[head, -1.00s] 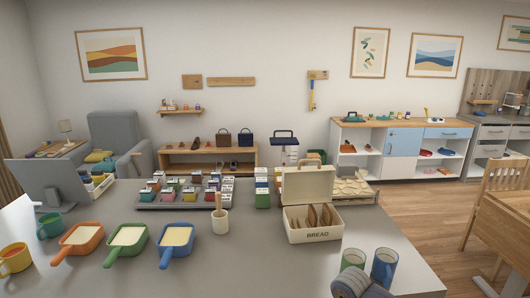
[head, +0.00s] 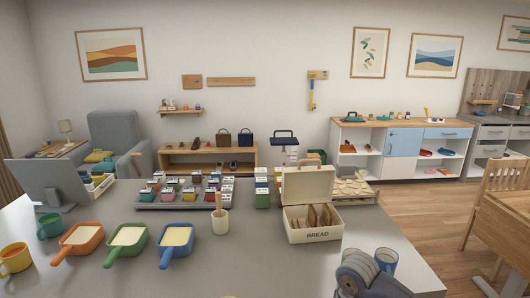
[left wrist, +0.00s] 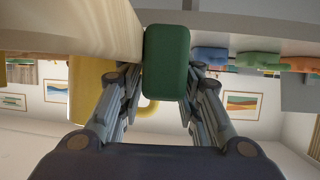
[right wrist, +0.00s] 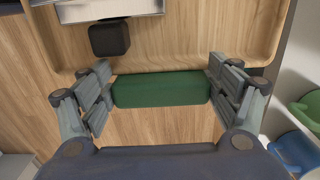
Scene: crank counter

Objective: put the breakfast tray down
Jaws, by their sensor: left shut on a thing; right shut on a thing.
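The breakfast tray is pale wood with green handles; its bare floor and rim (right wrist: 205,40) show in the right wrist view. My right gripper (right wrist: 160,89) is shut on one green handle (right wrist: 162,90). In the left wrist view, my left gripper (left wrist: 165,75) is shut on the other green handle (left wrist: 166,55), beside the tray's wooden side (left wrist: 85,28). A dark block-like thing (right wrist: 109,38) and part of a metallic thing (right wrist: 105,8) show at the tray. The tray is out of the head view, so its height and contact with the counter cannot be told.
The grey counter (head: 300,272) has bare room at its front middle. Orange (head: 78,240), green (head: 127,240) and blue (head: 176,240) pans stand left of it. A bread box (head: 315,228) stands behind it; a blue mug (head: 386,260) is at the right, by my right arm.

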